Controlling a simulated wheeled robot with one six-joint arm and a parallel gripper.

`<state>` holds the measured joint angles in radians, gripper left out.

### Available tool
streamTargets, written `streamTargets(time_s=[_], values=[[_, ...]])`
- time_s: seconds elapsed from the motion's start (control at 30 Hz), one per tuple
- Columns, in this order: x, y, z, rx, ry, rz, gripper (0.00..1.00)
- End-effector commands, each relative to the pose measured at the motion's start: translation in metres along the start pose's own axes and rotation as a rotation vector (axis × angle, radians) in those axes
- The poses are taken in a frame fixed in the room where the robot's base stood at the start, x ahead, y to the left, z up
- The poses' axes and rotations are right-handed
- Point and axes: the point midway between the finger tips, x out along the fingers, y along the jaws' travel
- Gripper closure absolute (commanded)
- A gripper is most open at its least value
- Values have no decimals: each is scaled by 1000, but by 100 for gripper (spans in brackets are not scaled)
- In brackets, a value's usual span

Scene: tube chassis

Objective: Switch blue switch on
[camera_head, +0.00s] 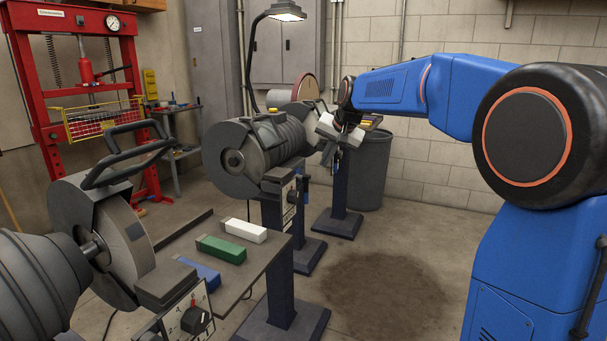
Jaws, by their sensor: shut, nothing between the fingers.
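My gripper (334,132) is at the end of my blue arm, upper middle of the view, pointing down and left. It is shut and empty, beside the right end of the dark grey bench grinder (262,144). I cannot make out a blue switch; the gripper and the grinder hide part of that area. Two control panels with black knobs show: one (291,199) under the middle grinder, one (193,318) with a numbered dial at the lower left.
Blue (200,273), green (222,249) and white (246,231) blocks lie on a small shelf at lower left. A near grinder (115,245) stands beside it. A grey bin (369,172) stands behind my gripper. A red press (85,72) stands at back left. Floor at centre right is clear, with a dark stain.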

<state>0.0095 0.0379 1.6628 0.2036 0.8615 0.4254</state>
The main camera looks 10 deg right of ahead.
Motion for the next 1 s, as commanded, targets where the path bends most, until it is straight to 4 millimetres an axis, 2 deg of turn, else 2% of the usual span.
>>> streamTargets(time_s=[0.13,0.57,0.77,1.0], values=[[4,-3,-5,8,2,-3,100],[9,-3,-5,8,1,-3,100],[33,-3,-5,8,0,-2,100],[76,-3,-5,8,-1,-1,100]])
